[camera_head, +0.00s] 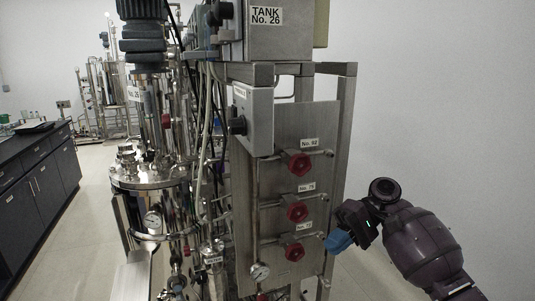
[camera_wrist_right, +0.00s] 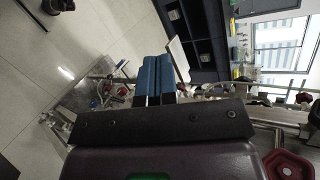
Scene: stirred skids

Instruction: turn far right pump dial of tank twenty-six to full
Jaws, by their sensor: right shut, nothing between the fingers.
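A grey box with the label "TANK No. 26" (camera_head: 266,15) is at the top of the skid in the head view. Black dials (camera_head: 220,12) show on its left side, seen at a steep angle. A lower grey box (camera_head: 258,118) carries another black dial (camera_head: 238,125) under a small label too small to read. I cannot tell which is the far right pump dial. My right gripper (camera_head: 338,241) is shut and empty, low beside the panel's right edge, well below and right of the dials. Its blue fingers (camera_wrist_right: 155,78) are together in the right wrist view. My left gripper is out of view.
A steel panel (camera_head: 270,215) has red valve handles (camera_head: 298,163) labelled No. 92 and other numbers. One red handle (camera_wrist_right: 288,165) is near my right wrist. A steel tank (camera_head: 150,180) and hoses are left of it. The floor on the right is clear.

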